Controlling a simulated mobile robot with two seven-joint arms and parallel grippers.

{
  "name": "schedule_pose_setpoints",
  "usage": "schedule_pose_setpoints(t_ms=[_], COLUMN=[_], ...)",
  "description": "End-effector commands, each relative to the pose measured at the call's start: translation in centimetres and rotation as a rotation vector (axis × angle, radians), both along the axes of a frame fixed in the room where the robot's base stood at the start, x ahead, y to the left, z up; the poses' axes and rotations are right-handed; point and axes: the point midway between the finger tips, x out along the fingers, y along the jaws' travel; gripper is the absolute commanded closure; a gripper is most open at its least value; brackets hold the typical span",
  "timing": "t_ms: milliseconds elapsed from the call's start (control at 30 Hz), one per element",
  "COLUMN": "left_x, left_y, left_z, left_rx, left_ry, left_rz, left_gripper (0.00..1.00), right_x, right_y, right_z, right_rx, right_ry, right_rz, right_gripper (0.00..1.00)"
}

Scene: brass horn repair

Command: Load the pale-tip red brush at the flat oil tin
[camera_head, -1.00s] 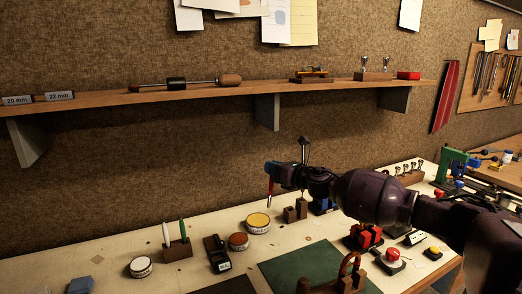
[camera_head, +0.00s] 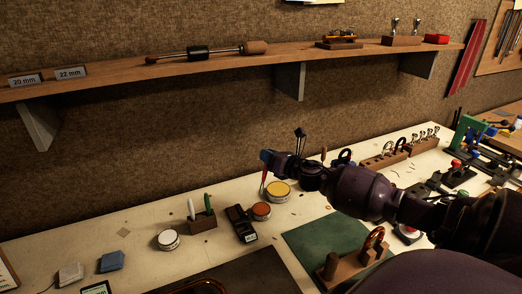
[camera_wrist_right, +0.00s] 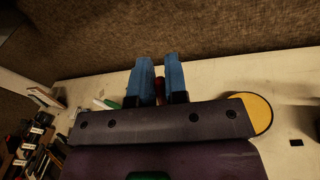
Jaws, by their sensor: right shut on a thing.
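My right gripper (camera_head: 266,158) is shut on a red brush (camera_head: 264,183), which hangs down from the blue fingers. In the right wrist view the blue fingertips (camera_wrist_right: 159,75) show with a little of the red brush (camera_wrist_right: 160,91) between them. The brush's lower end is too small to tell its tip colour. Three flat round tins stand on the bench: a yellow-topped one (camera_head: 279,190) just right of the brush, an orange-brown one (camera_head: 261,210) and a white one (camera_head: 168,239). I cannot tell which holds oil. The left gripper is not in view.
A wooden holder (camera_head: 202,224) with a white and a green brush stands left of a dark block (camera_head: 241,223). A green mat (camera_head: 313,240) and a wooden stand (camera_head: 350,264) lie in front. The shelf (camera_head: 210,66) runs above along the wall.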

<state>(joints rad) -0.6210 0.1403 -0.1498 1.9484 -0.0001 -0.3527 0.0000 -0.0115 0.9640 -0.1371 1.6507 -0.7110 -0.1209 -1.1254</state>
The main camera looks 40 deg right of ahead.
Motion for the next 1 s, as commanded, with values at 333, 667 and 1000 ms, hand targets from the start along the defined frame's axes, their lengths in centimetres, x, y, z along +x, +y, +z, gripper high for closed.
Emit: schedule_pose_setpoints(t_ms=[333,667,1000], left_x=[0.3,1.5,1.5], left_y=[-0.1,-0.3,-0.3], left_z=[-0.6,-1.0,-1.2], left_rx=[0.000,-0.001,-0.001], left_ry=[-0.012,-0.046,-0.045], left_rz=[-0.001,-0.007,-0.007], left_gripper=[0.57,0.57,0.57], right_x=[0.0,0.0,0.0], right_y=[0.0,0.0,0.0], right_z=[-3.1,-5.5,-5.8], right_rx=[0.001,0.000,0.000], right_ry=[-0.001,0.000,0.000], right_rz=[-0.001,0.001,0.001], right_gripper=[1.00,1.00,1.00])
